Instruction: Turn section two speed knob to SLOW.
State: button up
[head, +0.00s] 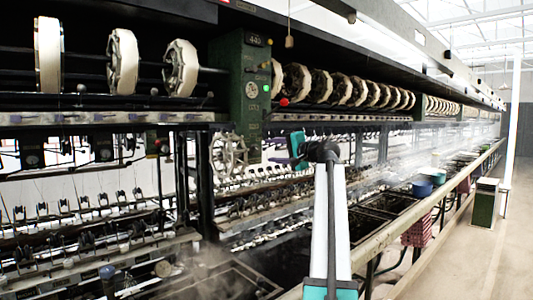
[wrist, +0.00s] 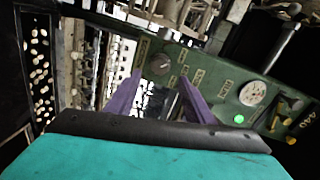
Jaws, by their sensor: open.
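A green control panel (head: 240,75) marked 440 stands on the machine frame in the head view. It fills the upper part of the wrist view (wrist: 222,92), tilted. A dark round knob (wrist: 158,64) with a pale mark sits on it among small plates whose lettering I cannot read. I cannot tell which section it belongs to or its setting. My gripper (wrist: 160,76) is open, its two purple fingers spread with the knob ahead between their tips. No contact is visible. In the head view my teal gripper (head: 297,148) is beside the panel's lower right; the knob cannot be made out there.
The panel also carries a white gauge (wrist: 252,93) and a lit green lamp (wrist: 239,119). A red knob (head: 283,102) shows at its right side. Reels (head: 180,68) line both sides.

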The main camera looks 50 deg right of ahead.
jog(key=s, duration=0.6)
jog(key=shift+s+a+r+b, duration=0.25)
jog(key=shift+a+b, duration=0.05)
